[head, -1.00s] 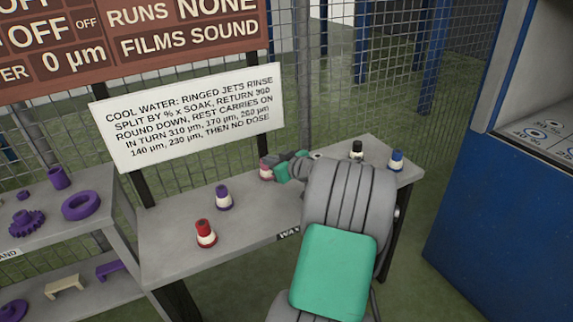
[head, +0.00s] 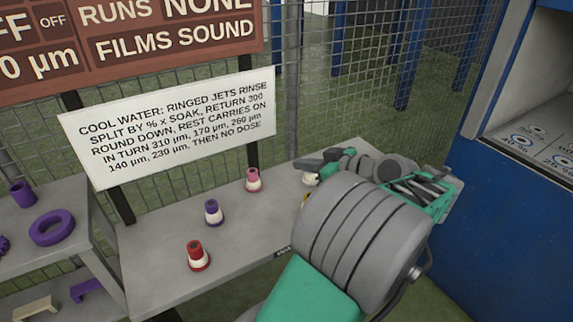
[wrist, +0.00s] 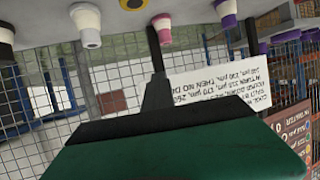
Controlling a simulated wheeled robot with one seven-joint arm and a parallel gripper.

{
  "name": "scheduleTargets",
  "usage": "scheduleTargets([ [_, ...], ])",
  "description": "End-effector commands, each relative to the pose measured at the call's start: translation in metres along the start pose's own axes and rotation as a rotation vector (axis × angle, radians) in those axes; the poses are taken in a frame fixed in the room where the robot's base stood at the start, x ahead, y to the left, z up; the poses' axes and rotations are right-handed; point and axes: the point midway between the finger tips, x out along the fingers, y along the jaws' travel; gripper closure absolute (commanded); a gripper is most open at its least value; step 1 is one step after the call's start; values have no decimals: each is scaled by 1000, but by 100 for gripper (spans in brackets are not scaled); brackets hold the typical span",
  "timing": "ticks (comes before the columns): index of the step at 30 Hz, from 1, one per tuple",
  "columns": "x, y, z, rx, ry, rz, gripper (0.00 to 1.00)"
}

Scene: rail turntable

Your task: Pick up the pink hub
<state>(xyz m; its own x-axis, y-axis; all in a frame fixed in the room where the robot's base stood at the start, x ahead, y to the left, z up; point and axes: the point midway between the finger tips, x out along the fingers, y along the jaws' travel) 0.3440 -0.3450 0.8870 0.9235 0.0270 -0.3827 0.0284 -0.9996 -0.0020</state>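The pink hub (head: 253,180), with a whitish lower part, stands upright on the grey bench (head: 150,262), behind and right of the purple hub (head: 212,212). In the wrist view, which is upside down, the pink hub (wrist: 162,28) hangs near the top middle. My gripper (head: 312,164) is to the right of the pink hub, over the bench and apart from it, with its tips toward the left. The pink hub is not in it. My own arm hides much of the bench's right part, and the finger gap cannot be made out.
A red hub (head: 198,256) stands at the bench's front left. A whitish hub (head: 310,179) sits just under my gripper. A white sign (head: 170,125) and mesh fence rise behind. A blue cabinet (head: 500,230) is at the right; a shelf with purple parts is at the left.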

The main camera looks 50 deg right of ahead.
Motion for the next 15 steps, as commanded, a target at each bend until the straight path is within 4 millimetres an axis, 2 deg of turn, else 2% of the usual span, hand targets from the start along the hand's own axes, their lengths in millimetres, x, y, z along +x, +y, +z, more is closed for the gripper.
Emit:
scheduleTargets([
  [8,-2,1,-1,-1,1,1,100],
  [15,-2,1,-1,-1,1,1,82],
])
